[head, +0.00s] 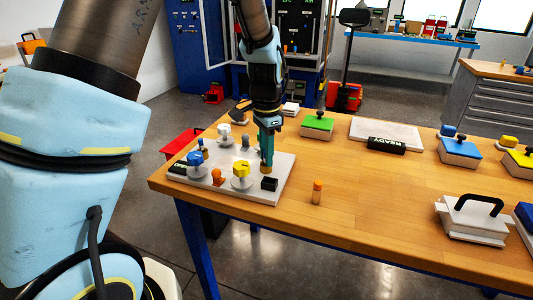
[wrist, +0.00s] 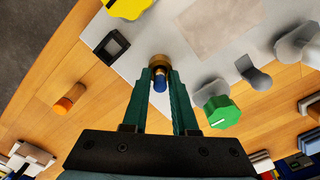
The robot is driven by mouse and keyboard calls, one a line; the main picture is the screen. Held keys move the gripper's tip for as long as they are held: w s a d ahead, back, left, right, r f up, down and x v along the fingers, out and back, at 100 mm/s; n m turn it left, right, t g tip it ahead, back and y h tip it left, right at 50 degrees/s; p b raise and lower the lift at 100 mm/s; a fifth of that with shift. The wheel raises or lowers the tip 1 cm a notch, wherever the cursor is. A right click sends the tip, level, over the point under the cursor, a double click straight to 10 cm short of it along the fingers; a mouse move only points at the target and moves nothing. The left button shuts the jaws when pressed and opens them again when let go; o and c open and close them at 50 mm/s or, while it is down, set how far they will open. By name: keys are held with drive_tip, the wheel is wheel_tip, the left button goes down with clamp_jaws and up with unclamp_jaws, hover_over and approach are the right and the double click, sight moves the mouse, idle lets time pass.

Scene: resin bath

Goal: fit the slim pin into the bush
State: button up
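The slim pin (wrist: 159,84) shows a blue end in the wrist view, between the teal fingertips of my gripper (wrist: 160,76). The fingers are shut on it. The brass bush (wrist: 160,61) is on the grey board just beyond the fingertips, in line with the pin. I cannot tell how far the pin is inside the bush. In the head view my gripper (head: 267,160) points down over the board's right part, and its fingers hide the pin. The bush (head: 268,171) shows just below the fingertips.
The grey board (head: 245,192) carries a yellow knob (head: 241,169), a blue knob (head: 195,160), a black square socket (head: 269,184) and other fittings close around my gripper. An orange peg (head: 317,192) stands on the wooden table right of the board. The table's middle is clear.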

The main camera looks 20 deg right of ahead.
drive_tip(key=shift+o, duration=1.4)
drive_tip(key=shift+r, duration=0.1)
wheel_tip(320, 180, up, 12)
drive_tip(key=b, duration=0.1)
drive_tip(key=shift+b, duration=0.35)
drive_tip(key=w+a+f+n, duration=0.25)
drive_tip(key=a+n, duration=0.45)
drive_tip(key=a, duration=0.7)
drive_tip(key=s+a+f+n, duration=0.2)
drive_tip(key=a+n, duration=0.1)
drive_tip(key=a, duration=0.2)
drive_tip(key=s+a+f+n+t, duration=0.1)
drive_tip(key=s+a+n, duration=0.1)
drive_tip(key=a, duration=0.4)
drive_tip(key=s+a+f+n, duration=0.2)
drive_tip(key=a+n, duration=0.2)
drive_tip(key=a, duration=0.1)
drive_tip(key=shift+s+a+f+t, duration=0.15)
drive_tip(key=shift+s+f+t, duration=0.1)
drive_tip(key=shift+f+t, duration=0.05)
